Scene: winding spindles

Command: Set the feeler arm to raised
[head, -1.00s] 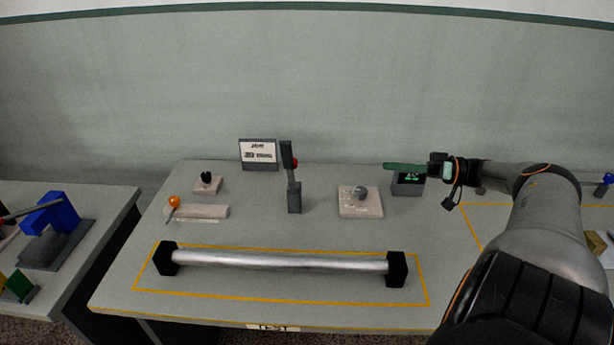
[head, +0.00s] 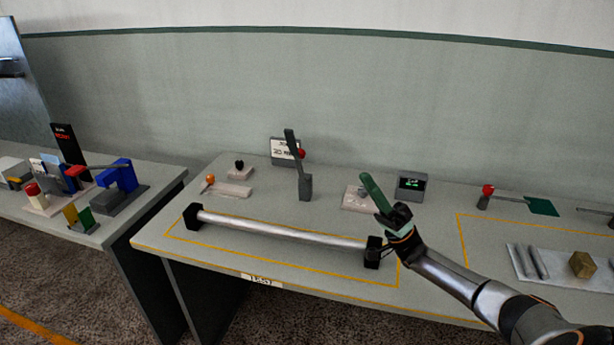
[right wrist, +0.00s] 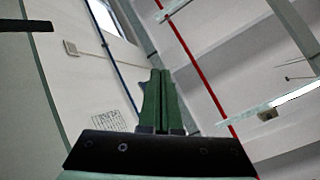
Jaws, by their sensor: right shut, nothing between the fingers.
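No part is labelled as the feeler arm, so I cannot tell for sure which it is. A dark flat lever (head: 291,143) stands nearly upright on a grey post (head: 305,187), leaning slightly left, with a red knob (head: 301,153) beside it. Further right, a thin rod (head: 509,199) runs almost level from a red ball (head: 488,189) to a green plate (head: 542,206). My right gripper (head: 370,183) has green fingers, shut and empty, pointing up and left above the roller's right end. The fingers also show pressed together in the right wrist view (right wrist: 160,95). My left gripper is out of view.
A silver roller (head: 280,228) lies between black end blocks inside a yellow outline. A white base (head: 352,199) is partly hidden behind my right gripper. A small display (head: 412,186) stands behind it. An orange ball (head: 210,179) is at left. Another table (head: 160,186) stands left.

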